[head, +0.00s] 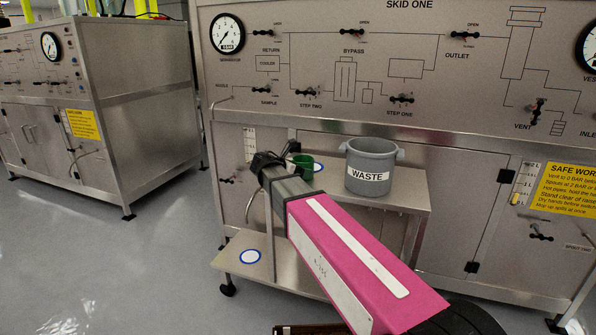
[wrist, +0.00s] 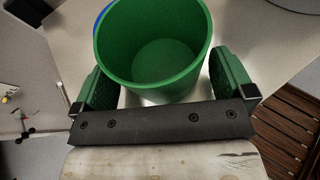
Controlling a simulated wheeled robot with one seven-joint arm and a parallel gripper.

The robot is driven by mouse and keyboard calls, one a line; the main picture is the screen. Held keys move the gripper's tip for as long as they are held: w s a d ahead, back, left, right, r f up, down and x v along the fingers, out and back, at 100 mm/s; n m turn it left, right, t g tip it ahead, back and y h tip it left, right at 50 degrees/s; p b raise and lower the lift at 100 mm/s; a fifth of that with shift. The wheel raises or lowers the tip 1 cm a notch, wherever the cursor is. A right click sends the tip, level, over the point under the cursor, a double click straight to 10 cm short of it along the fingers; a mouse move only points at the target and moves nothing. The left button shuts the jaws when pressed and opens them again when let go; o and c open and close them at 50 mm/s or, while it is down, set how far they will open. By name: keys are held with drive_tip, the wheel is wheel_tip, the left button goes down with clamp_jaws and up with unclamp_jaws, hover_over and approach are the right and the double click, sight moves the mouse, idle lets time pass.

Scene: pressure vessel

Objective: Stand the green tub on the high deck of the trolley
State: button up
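The green tub (head: 303,168) stands upright at the left part of the trolley's high deck (head: 405,190). A blue-and-white ring mark (head: 319,167) shows partly beside it. In the wrist view the tub (wrist: 160,50) is empty inside and lies between the two green-padded fingers of my gripper (wrist: 165,85). The fingers sit far apart, near the ends of the gripper bar. A narrow gap shows by the right finger; contact on the left is unclear. In the head view my gripper (head: 272,165) is beside the tub and partly hides it.
A grey WASTE bucket (head: 370,168) stands on the high deck, right of the tub. The trolley's low deck (head: 285,270) carries an empty blue-ringed mark (head: 250,257). The skid panel (head: 330,80) with its valves rises close behind. Floor (head: 120,265) at left is clear.

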drive_tip(key=v, duration=1.2)
